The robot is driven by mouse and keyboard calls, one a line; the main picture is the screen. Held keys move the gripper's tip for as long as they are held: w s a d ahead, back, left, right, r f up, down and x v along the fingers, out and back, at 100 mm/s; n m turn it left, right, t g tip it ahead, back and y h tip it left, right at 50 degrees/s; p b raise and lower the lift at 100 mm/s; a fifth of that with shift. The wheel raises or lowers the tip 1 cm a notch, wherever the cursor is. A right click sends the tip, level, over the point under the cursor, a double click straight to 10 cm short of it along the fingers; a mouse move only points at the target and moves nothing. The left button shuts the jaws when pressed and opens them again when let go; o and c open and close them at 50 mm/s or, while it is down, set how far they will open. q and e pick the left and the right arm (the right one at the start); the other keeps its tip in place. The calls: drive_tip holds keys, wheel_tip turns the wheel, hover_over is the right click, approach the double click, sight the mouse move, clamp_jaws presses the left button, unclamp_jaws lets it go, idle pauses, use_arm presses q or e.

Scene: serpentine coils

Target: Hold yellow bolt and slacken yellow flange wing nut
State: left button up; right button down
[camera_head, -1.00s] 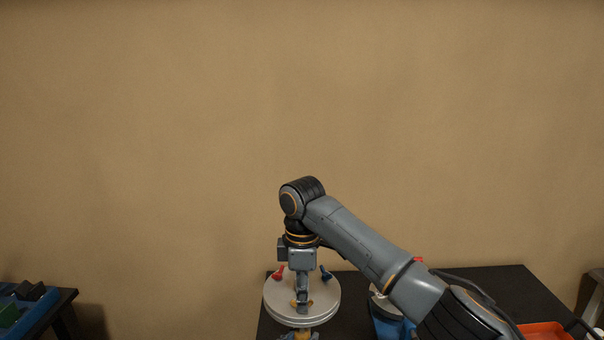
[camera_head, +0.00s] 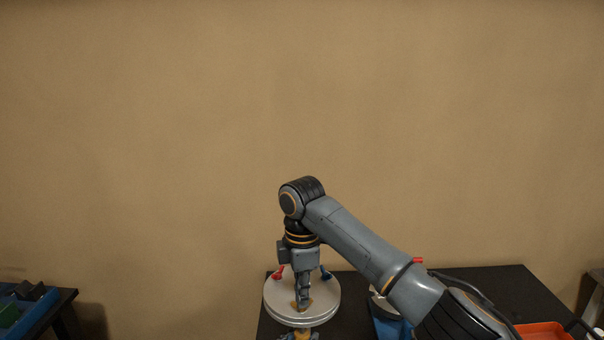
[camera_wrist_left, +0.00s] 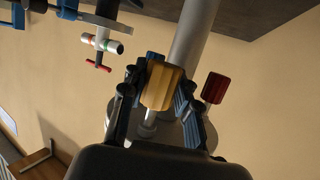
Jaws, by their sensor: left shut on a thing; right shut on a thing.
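My right gripper (camera_head: 302,303) comes down from above onto the pale round flange (camera_head: 275,301) in the head view. It is shut on the yellow wing nut (camera_head: 294,305), whose wings are partly hidden by the fingers. My left gripper (camera_wrist_left: 158,92) is shut on the yellow bolt (camera_wrist_left: 163,86) in the left wrist view, with a blue-lined finger on each side of its ribbed head. In the head view only the top of the left gripper (camera_head: 300,337) shows, under the flange at the bottom edge.
A red wing nut (camera_head: 278,272) and a blue one (camera_head: 326,272) sit on the flange. A red bolt head (camera_wrist_left: 214,87) is close beside my left gripper. A black table (camera_head: 490,284) holds an orange tray (camera_head: 543,333). A blue bin (camera_head: 35,315) stands far left.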

drive_tip(key=shift+n, duration=1.1)
drive_tip(key=n, duration=0.3)
drive_tip(key=shift+n, duration=0.9)
drive_tip(key=n, duration=0.4)
drive_tip(key=shift+f, duration=0.1)
drive_tip(key=shift+n, duration=0.4)
drive_tip(key=shift+d, duration=0.1)
